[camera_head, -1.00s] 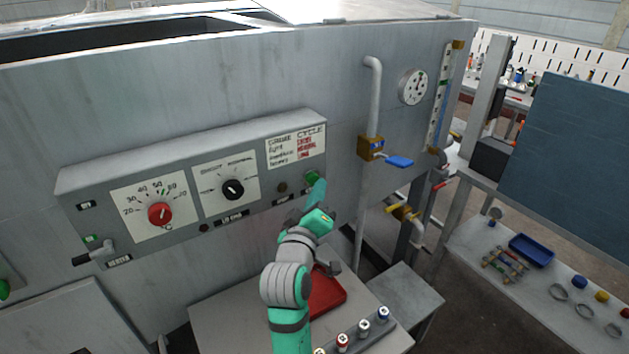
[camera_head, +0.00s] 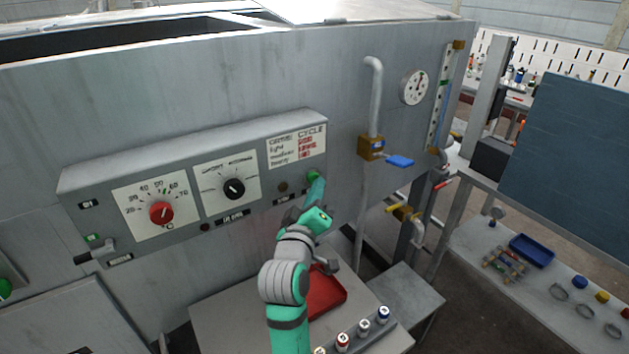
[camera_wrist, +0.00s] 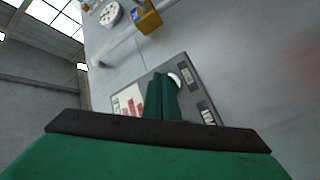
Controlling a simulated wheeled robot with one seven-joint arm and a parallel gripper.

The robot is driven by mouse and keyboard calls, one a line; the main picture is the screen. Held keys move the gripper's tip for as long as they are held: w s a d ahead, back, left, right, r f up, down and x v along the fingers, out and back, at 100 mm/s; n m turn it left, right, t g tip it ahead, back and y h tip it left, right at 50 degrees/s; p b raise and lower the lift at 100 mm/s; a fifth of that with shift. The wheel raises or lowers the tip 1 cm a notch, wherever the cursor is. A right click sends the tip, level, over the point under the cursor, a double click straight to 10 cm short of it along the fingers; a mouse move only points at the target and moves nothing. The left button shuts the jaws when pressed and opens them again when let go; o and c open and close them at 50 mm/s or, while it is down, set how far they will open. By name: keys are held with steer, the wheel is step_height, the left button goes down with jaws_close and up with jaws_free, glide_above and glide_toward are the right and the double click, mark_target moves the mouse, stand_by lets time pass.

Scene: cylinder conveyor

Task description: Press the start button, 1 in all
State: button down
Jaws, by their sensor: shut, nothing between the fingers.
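The green start button (camera_head: 313,176) sits at the right end of the grey control panel (camera_head: 190,160), below the cycle card. My gripper (camera_head: 318,186) is shut and empty, with its fingertips at the button's lower right; I cannot tell whether they touch it. In the wrist view my shut green fingers (camera_wrist: 161,98) point at the panel (camera_wrist: 187,70) and hide most of the button area. A pale round part (camera_wrist: 175,79) shows just beside the fingertips.
A red temperature dial (camera_head: 161,213) and a black selector knob (camera_head: 234,189) are on the panel. A blue-handled valve (camera_head: 399,161) and pipe are to the right. Below stand a table with a red tray (camera_head: 327,296) and several small cylinders (camera_head: 363,327).

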steer(key=shift+w, duration=0.25)
stand_by(0.4)
steer(key=shift+s, duration=0.1)
steer(key=shift+s+d, duration=0.45)
steer(key=shift+s, duration=0.2)
steer(key=shift+s+d, duration=0.75)
steer(key=shift+s, duration=0.3)
steer(key=shift+s+d, duration=0.7)
steer(key=shift+s, duration=0.3)
steer(key=shift+w, duration=0.1)
